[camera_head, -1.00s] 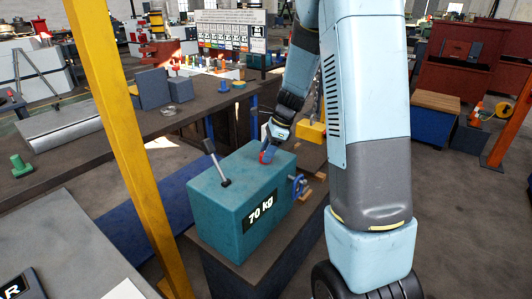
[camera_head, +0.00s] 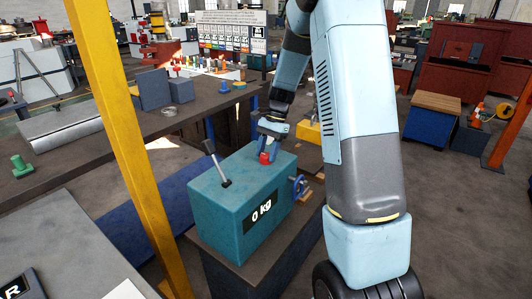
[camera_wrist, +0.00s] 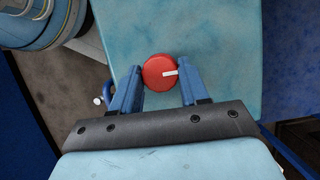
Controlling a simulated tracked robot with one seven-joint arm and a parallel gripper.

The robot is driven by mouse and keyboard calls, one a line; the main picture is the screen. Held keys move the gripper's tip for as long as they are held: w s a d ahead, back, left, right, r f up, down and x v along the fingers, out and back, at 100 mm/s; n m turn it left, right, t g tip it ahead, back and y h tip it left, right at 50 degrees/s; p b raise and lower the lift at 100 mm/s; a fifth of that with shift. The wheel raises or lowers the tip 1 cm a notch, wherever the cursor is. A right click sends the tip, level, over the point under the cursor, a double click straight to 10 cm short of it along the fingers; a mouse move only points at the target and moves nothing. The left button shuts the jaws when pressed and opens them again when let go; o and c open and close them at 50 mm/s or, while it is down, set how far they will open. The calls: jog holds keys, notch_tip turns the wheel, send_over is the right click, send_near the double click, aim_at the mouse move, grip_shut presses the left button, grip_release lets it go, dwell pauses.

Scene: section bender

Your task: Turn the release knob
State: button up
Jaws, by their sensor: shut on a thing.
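The red release knob (camera_wrist: 158,73) sits on top of the teal box (camera_head: 236,203). In the wrist view its white mark points right. My gripper (camera_wrist: 160,82) has one blue finger on each side of the knob and is shut on it. In the head view my gripper (camera_head: 269,150) comes down on the knob (camera_head: 265,158) from above, near the box's far right corner.
A black lever (camera_head: 215,163) stands tilted on the box's left top. A blue handwheel (camera_head: 299,186) sticks out of its right side. A yellow post (camera_head: 130,140) stands at the left, near a dark workbench (camera_head: 100,140).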

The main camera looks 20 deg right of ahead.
jog(key=shift+s+f+n, duration=0.1)
jog(key=shift+n, duration=0.2)
jog(key=o, duration=1)
jog(key=shift+o, duration=0.2)
jog(key=v, duration=1.4)
jog(key=shift+a, duration=0.15)
